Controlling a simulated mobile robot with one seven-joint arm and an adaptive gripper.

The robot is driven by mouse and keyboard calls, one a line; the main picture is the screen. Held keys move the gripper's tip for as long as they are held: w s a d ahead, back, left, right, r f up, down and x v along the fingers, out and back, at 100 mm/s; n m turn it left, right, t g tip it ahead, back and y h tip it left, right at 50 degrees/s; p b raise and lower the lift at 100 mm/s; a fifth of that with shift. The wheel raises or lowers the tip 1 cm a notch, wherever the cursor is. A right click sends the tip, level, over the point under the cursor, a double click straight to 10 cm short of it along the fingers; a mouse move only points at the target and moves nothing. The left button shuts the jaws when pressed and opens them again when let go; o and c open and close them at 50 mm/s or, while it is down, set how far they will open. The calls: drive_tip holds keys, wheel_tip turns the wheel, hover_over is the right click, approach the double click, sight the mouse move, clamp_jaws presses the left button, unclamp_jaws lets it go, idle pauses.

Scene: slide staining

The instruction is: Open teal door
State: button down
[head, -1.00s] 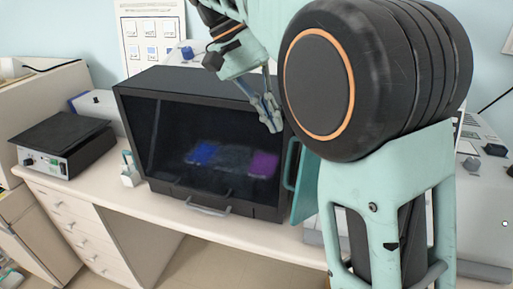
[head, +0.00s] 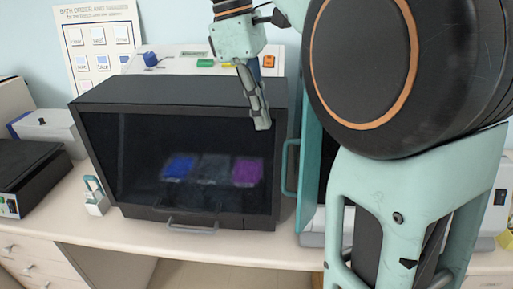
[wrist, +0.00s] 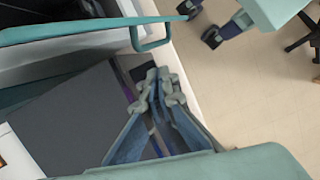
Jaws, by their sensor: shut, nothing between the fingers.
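The teal door (head: 309,145) stands just right of the black cabinet, seen at a steep angle, with a teal bar handle (head: 290,167) on its left side. My arm hides part of it. In the wrist view the teal door (wrist: 75,35) runs across the upper left, its handle (wrist: 152,36) projecting below. I cannot tell how far it is open. My gripper (head: 262,124) points down in front of the black cabinet's upper right, left of the handle. It is shut and empty, and in the wrist view its fingertips (wrist: 158,82) are below the handle, apart from it.
The black cabinet (head: 180,92) has a dark glass front and a grey bar handle (head: 193,228). Blue, grey and purple trays show inside. A white-and-teal holder (head: 95,198) stands at its left on the counter (head: 75,222).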

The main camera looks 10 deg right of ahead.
sight(284, 177)
drive_tip(key=b+x, duration=0.1)
drive_tip(key=x, duration=0.9)
drive_tip(key=shift+r, duration=0.1)
drive_tip(key=s+d, duration=0.1)
drive_tip(key=s+d+r+p, duration=0.1)
drive_tip(key=shift+s, duration=0.3)
drive_tip(key=shift+w+f, duration=0.1)
